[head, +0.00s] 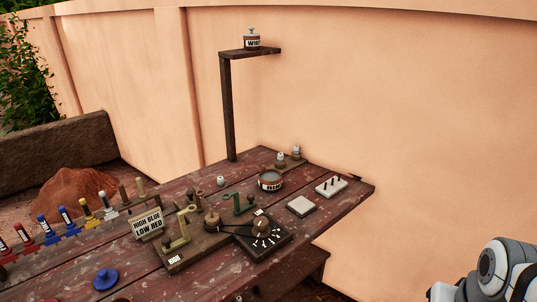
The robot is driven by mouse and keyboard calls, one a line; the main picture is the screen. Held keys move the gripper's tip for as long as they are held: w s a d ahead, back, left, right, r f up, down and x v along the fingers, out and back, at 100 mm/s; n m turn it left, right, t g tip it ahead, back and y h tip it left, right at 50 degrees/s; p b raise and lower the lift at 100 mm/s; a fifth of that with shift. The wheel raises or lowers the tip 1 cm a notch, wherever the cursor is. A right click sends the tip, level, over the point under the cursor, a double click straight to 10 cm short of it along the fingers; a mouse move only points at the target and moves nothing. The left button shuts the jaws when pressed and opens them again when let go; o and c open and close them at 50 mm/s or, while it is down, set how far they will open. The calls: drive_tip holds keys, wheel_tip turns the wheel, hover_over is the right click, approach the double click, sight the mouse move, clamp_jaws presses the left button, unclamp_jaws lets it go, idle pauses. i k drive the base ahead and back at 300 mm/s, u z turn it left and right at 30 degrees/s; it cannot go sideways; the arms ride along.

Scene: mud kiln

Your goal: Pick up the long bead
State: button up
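I cannot make out a long bead for certain; the small pieces are too small to tell apart. A small pale grey piece (220,181) stands on the wooden table (190,187), left of a round dish. Two more small pale pieces, one nearer (280,158) and one farther (296,152), stand on a wooden strip at the back of the table. Only part of my white and grey arm shows at the lower right, off the table. My gripper's fingers are not seen.
A labelled round dish (270,181), a white pegged block (331,187) and a plain white block (300,206) sit at the right. Coloured bottles line the left.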

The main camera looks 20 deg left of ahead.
sight(220, 180)
drive_tip(key=u, duration=0.85)
drive_tip(key=i, duration=1.3)
drive_tip(key=u, duration=0.85)
drive_tip(key=k, duration=0.65)
drive_tip(key=u, duration=0.25)
drive_tip(key=i, duration=0.7)
drive_tip(key=z, duration=0.15)
